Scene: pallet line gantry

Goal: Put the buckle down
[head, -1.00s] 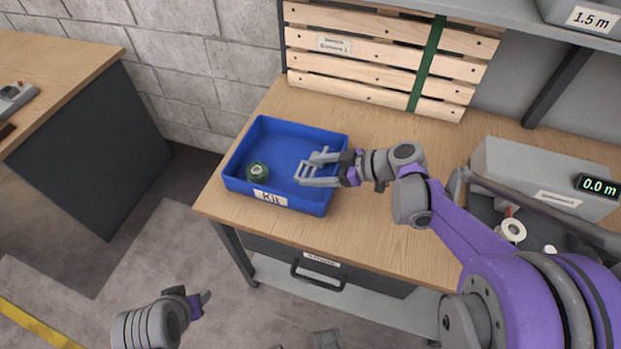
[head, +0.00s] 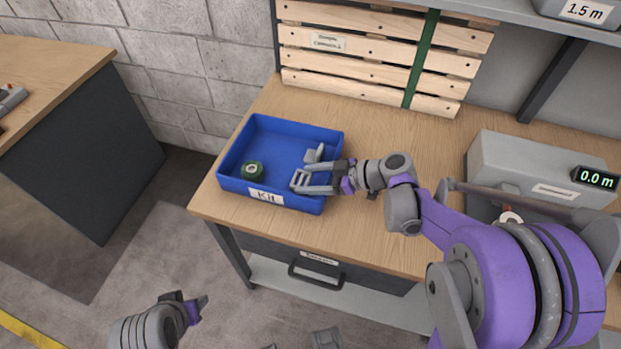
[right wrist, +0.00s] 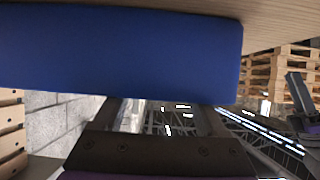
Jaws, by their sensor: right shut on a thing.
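The buckle (head: 299,180) is a grey metal frame with bars. My right gripper (head: 310,182) is shut on it in the head view, over the right front part of the blue kit tray (head: 228,186). Whether the buckle touches the tray floor I cannot tell. The tray also fills the upper part of the right wrist view as a blue surface (right wrist: 120,50); the buckle is not clear there. My left gripper (head: 196,306) is low at the left, away from the bench, and its jaw opening is unclear.
Slatted wood (head: 370,62) stands at the back. A grey box (head: 535,170) is at the right.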

